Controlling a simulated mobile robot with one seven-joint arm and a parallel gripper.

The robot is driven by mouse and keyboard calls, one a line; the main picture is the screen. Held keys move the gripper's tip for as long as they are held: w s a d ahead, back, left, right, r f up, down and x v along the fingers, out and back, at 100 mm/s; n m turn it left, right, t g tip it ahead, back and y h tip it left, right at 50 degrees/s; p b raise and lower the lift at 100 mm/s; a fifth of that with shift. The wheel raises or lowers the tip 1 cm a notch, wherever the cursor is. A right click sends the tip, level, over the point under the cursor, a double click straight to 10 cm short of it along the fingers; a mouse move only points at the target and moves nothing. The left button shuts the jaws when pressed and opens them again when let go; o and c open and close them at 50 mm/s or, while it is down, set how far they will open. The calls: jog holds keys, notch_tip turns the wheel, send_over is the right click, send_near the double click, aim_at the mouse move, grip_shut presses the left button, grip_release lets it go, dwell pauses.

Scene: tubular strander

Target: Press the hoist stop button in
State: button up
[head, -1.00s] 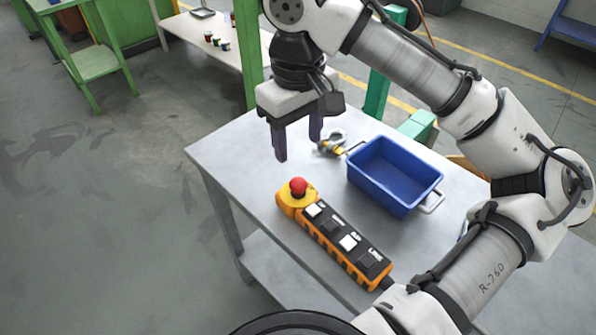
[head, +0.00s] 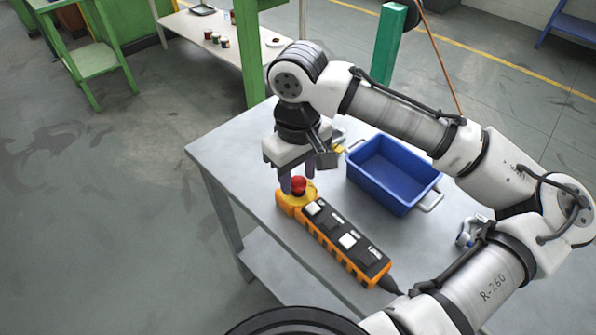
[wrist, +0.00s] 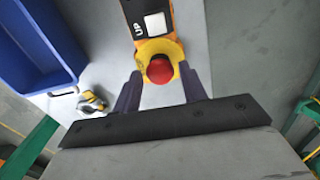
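The hoist stop button (head: 298,185) is a red mushroom head on a yellow collar at the far end of the orange and black hoist pendant (head: 345,242). The pendant lies on the grey table. In the wrist view the red button (wrist: 159,71) sits between the two finger tips. My gripper (wrist: 160,88) is open, pointing down, with one dark finger on each side of the button's yellow collar. In the head view my gripper (head: 296,184) is just behind and above the button. I cannot tell whether the fingers touch it.
A blue bin (head: 394,174) with metal handles stands on the grey table (head: 235,165) right of the pendant. A small yellow and grey item (wrist: 91,101) lies near the bin. Another metal item (head: 468,232) lies at the right. The table's left part is clear.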

aim_at(298, 180)
grip_shut()
jog(key=shift+f, duration=0.5)
jog(key=shift+o, duration=1.6)
grip_release()
notch_tip(298, 180, up, 14)
